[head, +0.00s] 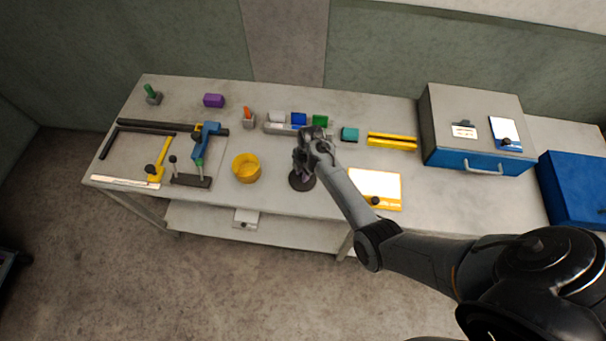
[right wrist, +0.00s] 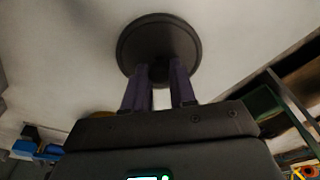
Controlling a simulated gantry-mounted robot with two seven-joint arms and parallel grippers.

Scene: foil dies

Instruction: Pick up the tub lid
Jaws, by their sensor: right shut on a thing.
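The tub lid, a dark round disc with a knob in its middle (head: 302,181), is near the front middle of the bench. It also shows in the right wrist view (right wrist: 187,30). My right gripper (head: 304,168) is above it, pointing down, and its two purplish fingers (right wrist: 157,72) are shut on the lid's knob. The fingers partly hide the knob. I cannot tell whether the lid touches the bench. The open yellow tub (head: 246,168) stands just left of the lid. My left gripper is not in view.
A yellow-edged white board (head: 375,189) lies right of the lid. Behind the gripper is a grey rack (head: 283,128) with coloured blocks. A blue-handled tool (head: 207,138) is left of the tub.

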